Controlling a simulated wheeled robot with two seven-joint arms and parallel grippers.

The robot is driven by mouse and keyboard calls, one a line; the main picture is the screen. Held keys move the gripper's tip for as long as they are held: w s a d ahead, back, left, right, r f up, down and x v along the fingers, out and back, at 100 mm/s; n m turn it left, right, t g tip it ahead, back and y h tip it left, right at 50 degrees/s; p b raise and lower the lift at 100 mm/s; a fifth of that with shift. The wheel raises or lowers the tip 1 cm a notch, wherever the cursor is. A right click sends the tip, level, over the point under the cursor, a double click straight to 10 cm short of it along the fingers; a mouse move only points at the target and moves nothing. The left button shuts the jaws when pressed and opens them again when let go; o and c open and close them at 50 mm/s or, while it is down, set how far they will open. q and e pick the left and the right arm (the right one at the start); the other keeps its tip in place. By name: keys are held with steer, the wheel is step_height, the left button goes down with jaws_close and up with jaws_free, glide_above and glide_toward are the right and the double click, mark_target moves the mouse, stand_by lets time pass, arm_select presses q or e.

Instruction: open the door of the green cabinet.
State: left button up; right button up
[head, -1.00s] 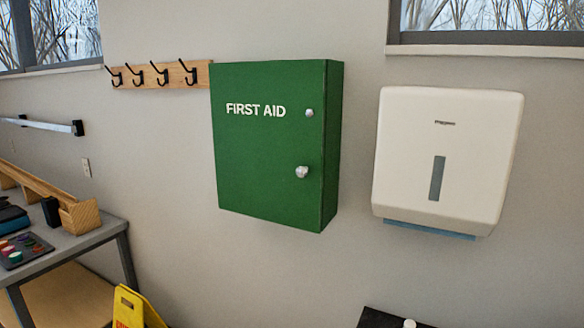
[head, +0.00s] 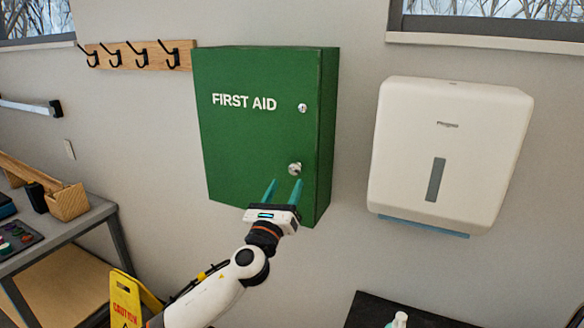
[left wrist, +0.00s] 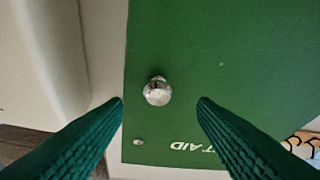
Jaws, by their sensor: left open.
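The green cabinet (head: 235,140), marked FIRST AID, hangs on the wall with its door shut. A round silver knob (head: 295,168) sits low near the door's right edge, and a small lock (head: 302,107) sits above it. My left gripper (head: 284,186) is open and empty, its teal fingers pointing up just below the knob. In the left wrist view the knob (left wrist: 157,93) shows ahead between the two spread fingertips (left wrist: 161,102), not touched by either. The green door (left wrist: 240,50) fills much of that view. My right gripper is not in view.
A white towel dispenser (head: 450,150) hangs right of the cabinet. A hook rail (head: 140,55) is on the wall to the left. A table (head: 75,232) and a yellow caution sign (head: 128,300) stand lower left. A dark surface (head: 375,312) is below right.

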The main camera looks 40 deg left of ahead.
mark_target(293, 171)
arm_select(q)
steer(key=p+x, duration=0.1)
steer(key=x, duration=0.3)
steer(key=shift+d+r, duration=0.1)
steer(key=shift+r, duration=0.15)
steer(key=shift+w+a, duration=0.25)
steer(key=shift+w, duration=0.35)
jaws_close()
